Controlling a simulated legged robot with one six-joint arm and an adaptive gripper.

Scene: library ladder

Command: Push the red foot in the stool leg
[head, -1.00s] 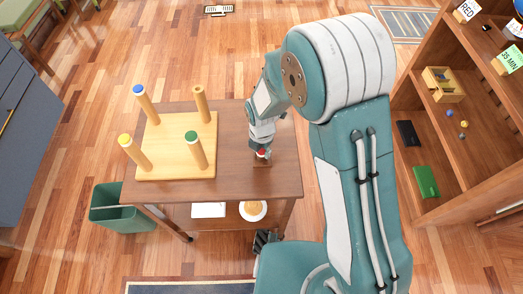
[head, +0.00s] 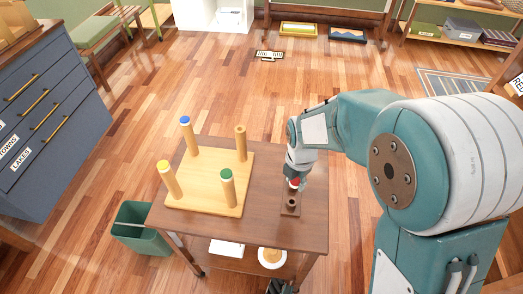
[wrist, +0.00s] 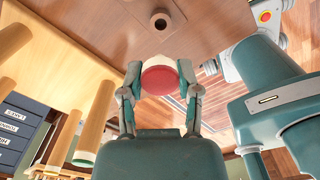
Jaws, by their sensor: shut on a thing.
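The stool (head: 222,205) lies upside down on the cart top, legs up. Three legs end in blue (head: 185,120), yellow (head: 163,165) and green (head: 226,174) feet. The back right leg (head: 240,143) has a bare end with a dark hole. My gripper (head: 294,184) is shut on the red foot (head: 295,182), to the right of the stool. In the wrist view the red foot (wrist: 160,80) sits between both fingers, its round red face towards the camera. A small wooden block (head: 290,206) with a hole is just below my gripper; it also shows in the wrist view (wrist: 160,20).
The cart top (head: 262,225) is bare between stool and block. Its lower shelf holds a white item (head: 226,247) and a round dish (head: 271,257). A green bin (head: 140,228) stands at the cart's left. A blue drawer cabinet (head: 50,110) is at far left.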

